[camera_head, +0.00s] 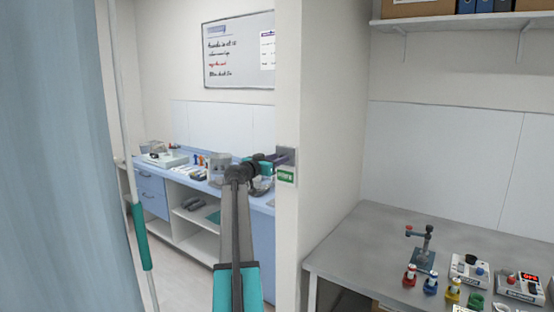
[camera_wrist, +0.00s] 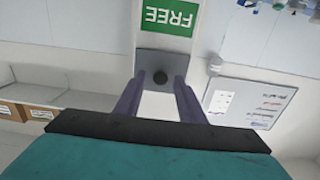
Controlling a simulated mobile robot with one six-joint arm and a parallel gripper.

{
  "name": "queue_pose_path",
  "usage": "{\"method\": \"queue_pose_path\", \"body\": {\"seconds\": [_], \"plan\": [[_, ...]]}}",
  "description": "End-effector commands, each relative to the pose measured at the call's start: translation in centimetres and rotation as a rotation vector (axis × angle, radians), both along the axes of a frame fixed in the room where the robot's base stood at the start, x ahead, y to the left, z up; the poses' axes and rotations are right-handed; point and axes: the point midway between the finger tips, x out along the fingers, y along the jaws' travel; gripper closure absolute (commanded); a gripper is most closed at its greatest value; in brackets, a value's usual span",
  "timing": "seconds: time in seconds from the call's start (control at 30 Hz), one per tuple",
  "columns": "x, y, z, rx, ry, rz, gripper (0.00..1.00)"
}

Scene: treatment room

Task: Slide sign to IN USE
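The sign is on the end face of the wall partition, and its green FREE panel (camera_head: 286,176) shows in the head view. In the wrist view the FREE panel (camera_wrist: 170,18) appears upside down. Next to it is a grey slider plate (camera_wrist: 149,63) with a round dark knob (camera_wrist: 160,77). My gripper (camera_wrist: 159,84) is open, its two purple fingers on either side of the knob in the picture, with gaps to it. I cannot tell how deep the fingertips reach. In the head view my gripper (camera_head: 283,157) is at the slider, just above the green panel.
A grey bench (camera_head: 375,246) with a small stand (camera_head: 422,248), bottles and boxes is at the right. A blue counter (camera_head: 262,203) with items is behind my arm. A blue curtain (camera_head: 55,160) and a pole (camera_head: 127,130) fill the left. A whiteboard (camera_head: 238,50) hangs behind.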

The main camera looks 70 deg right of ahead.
Motion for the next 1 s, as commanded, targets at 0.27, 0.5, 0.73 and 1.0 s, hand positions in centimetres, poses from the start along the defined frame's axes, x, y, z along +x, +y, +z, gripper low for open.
{"method": "queue_pose_path", "body": {"seconds": [0.27, 0.5, 0.73, 1.0], "plan": [[0.1, 0.0, 0.0, 0.000, 0.000, 0.001, 0.76], [0.1, 0.1, 0.0, 0.000, 0.000, 0.001, 1.00], [0.1, 0.1, -0.3, 0.000, 0.000, 0.001, 1.00], [0.2, 0.1, -1.9, 0.000, 0.001, 0.002, 1.00]]}}
